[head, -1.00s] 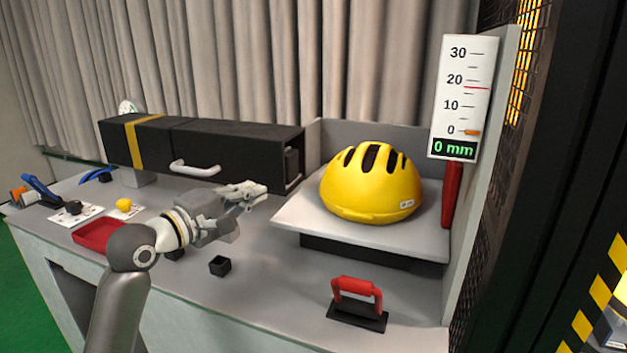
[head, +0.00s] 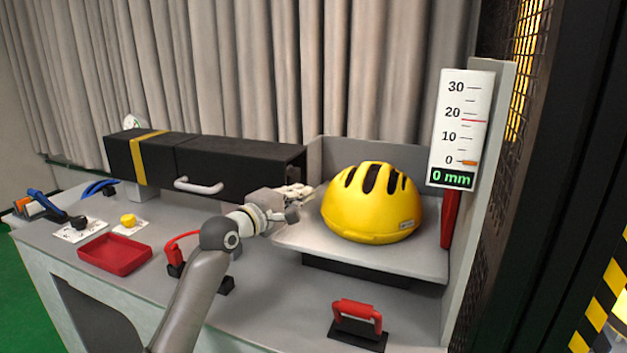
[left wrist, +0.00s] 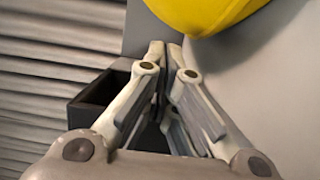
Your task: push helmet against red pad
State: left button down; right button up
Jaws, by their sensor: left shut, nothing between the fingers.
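The yellow helmet (head: 372,203) with dark vents sits upright on the grey platform (head: 306,240). It also shows at the top of the left wrist view (left wrist: 205,12). The red pad (head: 450,219) stands upright at the platform's right edge, and a gap shows between it and the helmet. My left gripper (head: 309,191) is shut and empty, just left of the helmet, with its fingertips pointing at it. In the left wrist view its fingertips (left wrist: 166,50) meet just below the helmet. I cannot tell whether they touch it. My right gripper is not in view.
A gauge board (head: 461,130) reading 0 mm stands above the pad. A long black box (head: 235,166) with a white handle lies behind my left arm. A red-handled block (head: 357,321) stands in front of the platform. A red tray (head: 115,254) and two knobs are at left.

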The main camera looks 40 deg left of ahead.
pick_arm(q)
jog(key=shift+w+d+p, duration=0.1)
jog(key=shift+w+p, duration=0.5)
jog(key=shift+w, duration=2.2)
